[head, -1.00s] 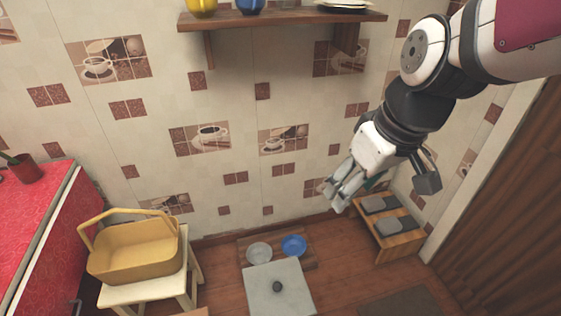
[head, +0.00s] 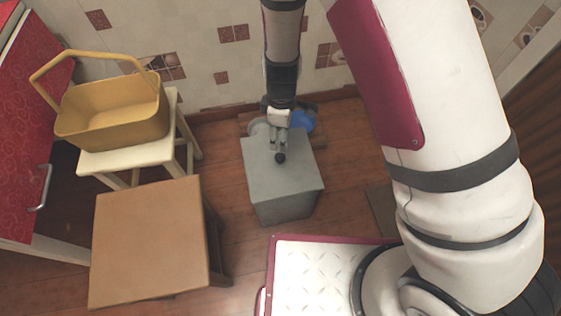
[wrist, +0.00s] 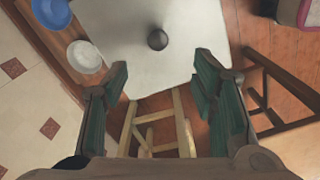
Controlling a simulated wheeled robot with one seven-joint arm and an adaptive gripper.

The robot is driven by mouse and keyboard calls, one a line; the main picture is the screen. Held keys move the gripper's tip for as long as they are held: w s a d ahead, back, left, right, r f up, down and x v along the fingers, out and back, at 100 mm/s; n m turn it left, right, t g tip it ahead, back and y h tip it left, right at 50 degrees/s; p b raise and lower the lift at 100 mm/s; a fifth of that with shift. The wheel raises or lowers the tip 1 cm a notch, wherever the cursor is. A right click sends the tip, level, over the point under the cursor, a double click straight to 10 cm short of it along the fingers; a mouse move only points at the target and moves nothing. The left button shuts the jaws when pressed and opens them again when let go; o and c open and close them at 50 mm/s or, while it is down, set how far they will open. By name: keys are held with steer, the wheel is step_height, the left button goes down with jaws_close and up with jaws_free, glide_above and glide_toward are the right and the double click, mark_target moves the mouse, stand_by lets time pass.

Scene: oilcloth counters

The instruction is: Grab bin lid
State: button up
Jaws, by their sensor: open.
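The bin is a grey box on the floor, and its flat grey lid (head: 300,165) with a round dark knob (head: 280,157) is on top. In the wrist view the lid (wrist: 185,70) looks pale, and the knob (wrist: 157,40) lies beyond the fingertips, near the top middle. My gripper (head: 278,145) is above the lid, close to the knob in the head view. In the wrist view my gripper (wrist: 160,75) has its green-padded fingers wide apart with nothing between them.
A yellow basket (head: 112,115) stands on a cream stool (head: 130,158) at the left. A brown-topped stool (head: 150,240) is left of the bin. A blue bowl (head: 301,123) and a grey bowl (head: 258,128) sit behind the bin by the wall.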

steer(key=b, duration=0.3)
glide_above(280, 156)
steer(key=f, duration=0.8)
steer(key=shift+s+d+f, duration=0.1)
steer(key=shift+s+f, duration=0.05)
steer(key=shift+s, duration=0.15)
steer(key=shift+w+f+b, duration=0.15)
steer(key=shift+f+b, duration=0.6)
steer(key=shift+f, duration=0.7)
steer(key=shift+w+f+b, duration=0.1)
steer(key=shift+f+b, duration=0.65)
steer(key=shift+f, duration=0.7)
steer(key=shift+c, duration=0.6)
jaws_close()
